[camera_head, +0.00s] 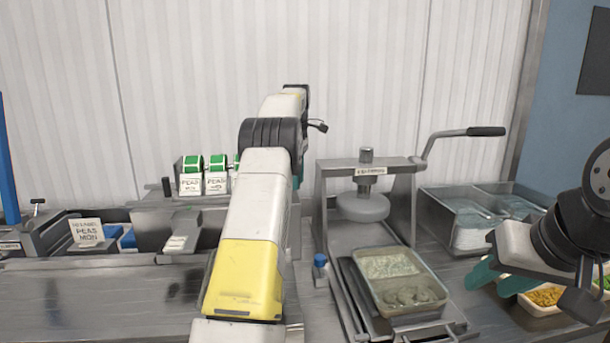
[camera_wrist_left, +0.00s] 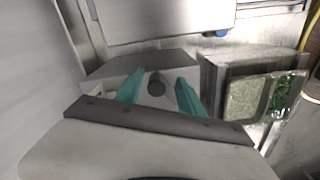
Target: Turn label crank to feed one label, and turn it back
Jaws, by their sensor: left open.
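The label dispenser (camera_head: 150,222) stands at the left of the counter, with green label rolls (camera_head: 192,163) and printed PEAS labels (camera_head: 190,185) on its front. My left arm crosses in front of its right end and hides the crank side in the head view. In the left wrist view my left gripper (camera_wrist_left: 158,84) is open. Its teal fingers stand on either side of a round dark knob (camera_wrist_left: 156,88), apparently the crank's handle, with a gap on both sides. My right gripper (camera_head: 500,281) is at the right, its teal fingers apart, beside a bowl of yellow food (camera_head: 543,297).
A press with a long lever (camera_head: 450,134) stands right of my left arm. A filled clear tray (camera_head: 428,268) lies below it. Steel bins (camera_head: 450,205) stand further right. A labelled box (camera_head: 88,232) is at far left. The front left counter is clear.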

